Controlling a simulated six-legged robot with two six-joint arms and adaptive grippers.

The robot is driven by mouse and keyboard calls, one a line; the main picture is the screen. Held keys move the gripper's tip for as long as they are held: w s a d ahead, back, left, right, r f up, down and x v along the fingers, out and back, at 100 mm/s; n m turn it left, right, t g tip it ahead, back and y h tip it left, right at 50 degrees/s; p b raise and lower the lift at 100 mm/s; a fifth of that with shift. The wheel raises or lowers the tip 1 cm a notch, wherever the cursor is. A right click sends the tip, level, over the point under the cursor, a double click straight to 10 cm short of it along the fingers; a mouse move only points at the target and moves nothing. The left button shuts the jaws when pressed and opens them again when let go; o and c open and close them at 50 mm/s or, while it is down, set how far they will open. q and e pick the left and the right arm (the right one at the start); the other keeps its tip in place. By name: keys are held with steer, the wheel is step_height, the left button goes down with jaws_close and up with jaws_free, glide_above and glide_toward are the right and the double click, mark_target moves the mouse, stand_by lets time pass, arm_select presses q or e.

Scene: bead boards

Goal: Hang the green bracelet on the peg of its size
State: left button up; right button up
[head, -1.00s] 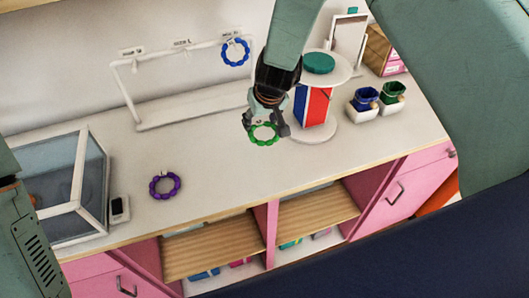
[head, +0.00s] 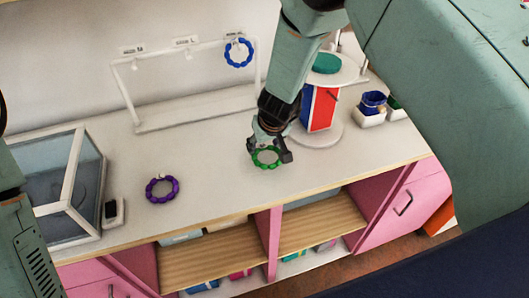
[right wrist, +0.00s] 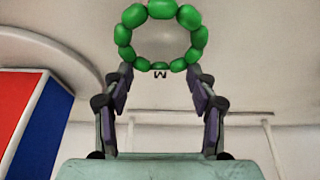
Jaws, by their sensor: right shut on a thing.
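The green bracelet (head: 278,162), a ring of round beads, is held in my right gripper (head: 268,152) over the counter's middle. In the right wrist view the bracelet (right wrist: 190,17) shows at the fingertips of the gripper (right wrist: 160,78), with a small dark loop at its near side. The white peg rack (head: 195,122) stands at the back left, apart from the bracelet. It has three size labels; the middle label (head: 187,42) seems to read L, the others are too small to read surely. A blue bracelet (head: 229,57) hangs under the right label. My left gripper is out of view.
A purple bracelet (head: 152,191) lies on the counter (head: 215,180). A glass-sided case (head: 75,180) stands at left. A round white stand (head: 341,72) with a red and blue panel is close right of my gripper.

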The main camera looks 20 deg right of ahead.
steer(key=shift+w+f+b, duration=0.1)
steer(key=shift+f+b, duration=0.3)
steer(key=shift+f, duration=0.5)
steer(key=o, duration=1.1)
steer(key=shift+f, duration=0.15)
steer(key=v, duration=0.7)
steer(key=shift+r+b, duration=0.4)
steer(key=shift+r, duration=0.05)
steer(key=shift+d, duration=0.15)
steer(key=shift+f, duration=0.1)
